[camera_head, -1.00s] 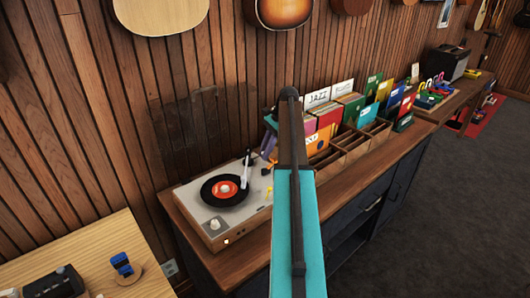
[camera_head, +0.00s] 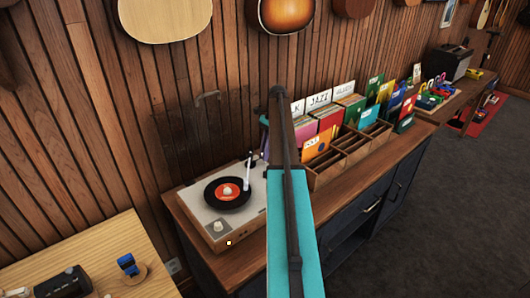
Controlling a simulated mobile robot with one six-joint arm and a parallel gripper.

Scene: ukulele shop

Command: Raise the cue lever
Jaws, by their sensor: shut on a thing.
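The record player (camera_head: 210,230) sits at the left end of the long wooden counter, with a black record with a red label (camera_head: 228,191) on it. Its pale tonearm (camera_head: 247,172) stands at the record's right edge. I cannot make out the cue lever; the right end of the player is behind my arm. My arm's teal link and dark link rise through the middle of the picture. A purple and teal bit of my arm shows left of the dark link, above the tonearm. My gripper is hidden behind the arm.
A wooden record rack (camera_head: 325,172) with several colourful sleeves stands right of the player. A light wood table (camera_head: 85,250) is at the lower left, with a black device and a small blue item. Guitars hang on the slatted wall. Grey floor is clear at the right.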

